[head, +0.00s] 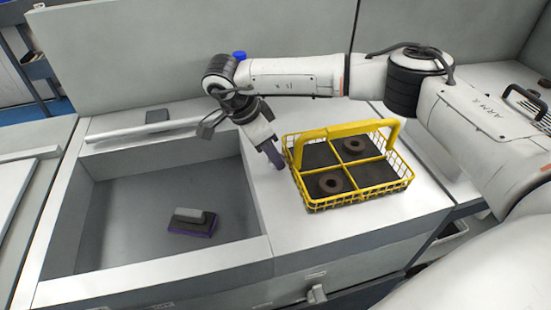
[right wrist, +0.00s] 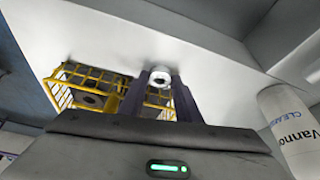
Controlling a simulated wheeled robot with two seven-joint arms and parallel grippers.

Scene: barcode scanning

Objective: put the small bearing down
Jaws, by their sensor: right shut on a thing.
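My right gripper (head: 277,160) points down just left of the yellow basket, above the light worktop beside the sunken basin. In the head view I cannot make the small bearing out. The yellow wire basket (head: 312,206) has four dark-floored compartments and an arched handle. Two brown ring-shaped parts lie in it, one in the near left compartment (head: 331,193) and one in the far right (head: 353,153). My left gripper is not in view.
A sunken grey basin (head: 130,225) is at left, with a small grey and purple item (head: 193,229) on its floor. The worktop (head: 310,235) in front of the basket is clear. A white labelled cylinder (right wrist: 295,130) shows at right in the right wrist view.

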